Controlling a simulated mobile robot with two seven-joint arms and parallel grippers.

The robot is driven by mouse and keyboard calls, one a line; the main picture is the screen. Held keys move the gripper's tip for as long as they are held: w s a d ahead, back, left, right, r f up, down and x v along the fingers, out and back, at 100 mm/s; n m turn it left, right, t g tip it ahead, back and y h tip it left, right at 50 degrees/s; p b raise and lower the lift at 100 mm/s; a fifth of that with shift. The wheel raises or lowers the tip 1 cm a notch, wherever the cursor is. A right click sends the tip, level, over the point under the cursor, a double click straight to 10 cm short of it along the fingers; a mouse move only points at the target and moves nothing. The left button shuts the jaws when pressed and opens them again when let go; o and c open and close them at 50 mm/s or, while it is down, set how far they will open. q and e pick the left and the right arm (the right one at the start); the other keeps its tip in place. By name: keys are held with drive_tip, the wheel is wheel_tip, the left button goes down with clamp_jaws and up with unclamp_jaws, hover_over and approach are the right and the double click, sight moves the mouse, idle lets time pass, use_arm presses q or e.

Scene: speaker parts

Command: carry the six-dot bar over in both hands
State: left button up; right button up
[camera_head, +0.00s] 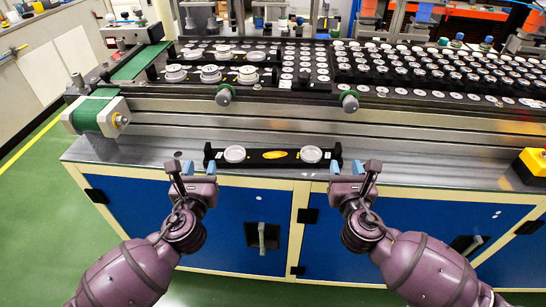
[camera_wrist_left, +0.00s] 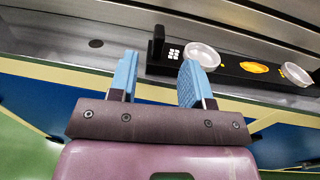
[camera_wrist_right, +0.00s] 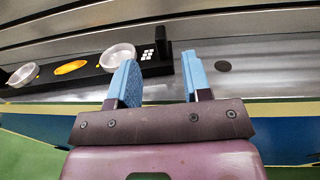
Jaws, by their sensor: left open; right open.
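The six-dot bar (camera_head: 272,160) is black with two pale round cups and an orange oval between them. It lies lengthwise on the grey front ledge. My right gripper (camera_head: 346,169) is open and empty, in front of the right end.
Other black bars with pale cups (camera_head: 210,73) lie on the raised line behind. Trays of several round parts (camera_head: 440,68) fill the back right. Two knobs with green rings (camera_head: 349,101) stick out above the ledge. A yellow box (camera_head: 532,165) stands at the far right.

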sight(206, 151)
use_arm(q)
drive_tip(key=w, duration=0.8)
drive_tip(key=shift+w, duration=0.15)
use_arm(e)
drive_tip(key=w, duration=0.8)
drive_tip(key=shift+w, duration=0.15)
use_arm(q)
drive_tip(key=shift+c, duration=0.2)
use_arm(e)
drive_tip(key=shift+c, duration=0.2)
use_arm(q)
clamp_jaws()
use_arm(e)
clamp_jaws()
drive_tip(key=shift+r, duration=0.1)
